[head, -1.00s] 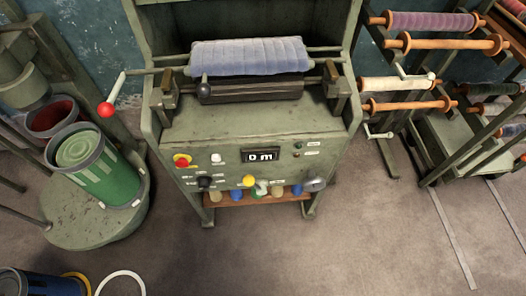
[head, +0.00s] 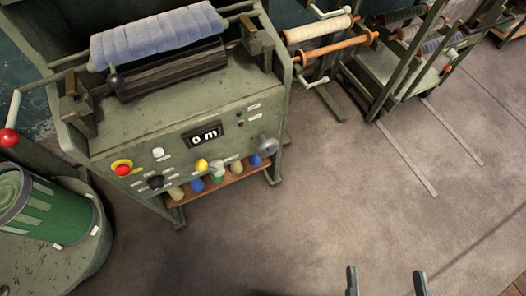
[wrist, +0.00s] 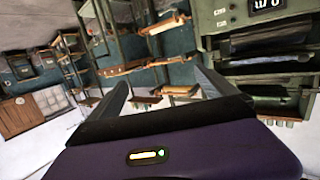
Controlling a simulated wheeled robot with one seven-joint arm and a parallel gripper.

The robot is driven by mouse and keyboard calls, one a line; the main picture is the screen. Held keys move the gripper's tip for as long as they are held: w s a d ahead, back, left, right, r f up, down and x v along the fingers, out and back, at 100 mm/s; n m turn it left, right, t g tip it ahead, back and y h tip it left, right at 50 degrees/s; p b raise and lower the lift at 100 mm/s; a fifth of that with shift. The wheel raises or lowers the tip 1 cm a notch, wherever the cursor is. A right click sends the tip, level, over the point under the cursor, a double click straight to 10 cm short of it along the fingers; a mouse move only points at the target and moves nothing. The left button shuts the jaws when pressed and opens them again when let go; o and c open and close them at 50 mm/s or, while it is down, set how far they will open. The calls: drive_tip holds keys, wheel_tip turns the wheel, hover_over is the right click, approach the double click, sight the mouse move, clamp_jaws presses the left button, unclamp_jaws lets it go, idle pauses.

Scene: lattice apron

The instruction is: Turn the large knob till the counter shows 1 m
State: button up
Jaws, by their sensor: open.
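The green machine (head: 165,115) has a sloping front panel with a counter (head: 202,136) that reads 0 m. A large grey knob (head: 267,146) sits at the panel's lower right corner. Smaller black (head: 156,182) and yellow (head: 201,165) knobs are to its left. My gripper (head: 386,283) shows at the bottom edge, fingers apart and empty, well to the right of and below the grey knob, over the floor. In the wrist view my open gripper (wrist: 162,84) has nothing between its fingers. The counter (wrist: 264,4) is partly cut off there; I cannot make out the grey knob.
A red button (head: 123,170) with a yellow ring is at the panel's left. A roll of blue cloth (head: 158,37) lies on top. Racks with rolls (head: 320,31) stand behind at right. The floor (head: 340,210) before the machine is clear.

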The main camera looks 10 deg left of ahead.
drive_tip(key=w+a+f+t+y+b, duration=0.1)
drive_tip(key=w+a+f+t+b, duration=0.15)
drive_tip(key=w+f+b, duration=1.05)
drive_tip(key=n+g+y+b, duration=0.3)
drive_tip(key=n+y+b, duration=0.5)
drive_tip(key=b, duration=0.4)
approach(269, 152)
drive_tip(key=x, duration=0.3)
drive_tip(key=shift+x, duration=3.85)
drive_tip(key=c, duration=1.4)
